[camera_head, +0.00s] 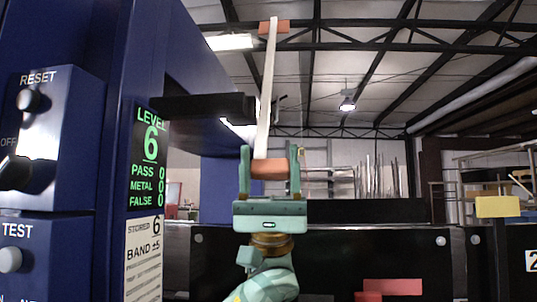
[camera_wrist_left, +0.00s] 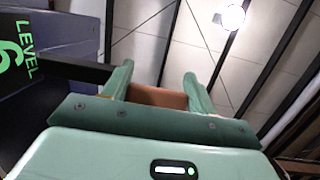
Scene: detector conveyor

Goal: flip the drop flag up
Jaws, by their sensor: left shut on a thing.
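My left gripper (camera_head: 269,170) points up in the middle of the head view, shut on the orange-brown end block of a long white wand (camera_head: 267,90). The wand stands nearly upright, its top leaning slightly right, with another orange block at its top. In the left wrist view an orange-brown block (camera_wrist_left: 157,97) sits between the fingers of my gripper (camera_wrist_left: 155,85). A yellow plate (camera_head: 498,207), which may be the drop flag, is at the right of the head view, well apart from my gripper. My right gripper is out of view.
A blue detector cabinet (camera_head: 75,30) fills the left, with knobs and a display (camera_head: 150,160) reading LEVEL 6. A black bar (camera_head: 205,108) juts from it close to the wand. Dark panels (camera_head: 370,255) stand behind my gripper. Red blocks (camera_head: 393,287) show low at right of centre.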

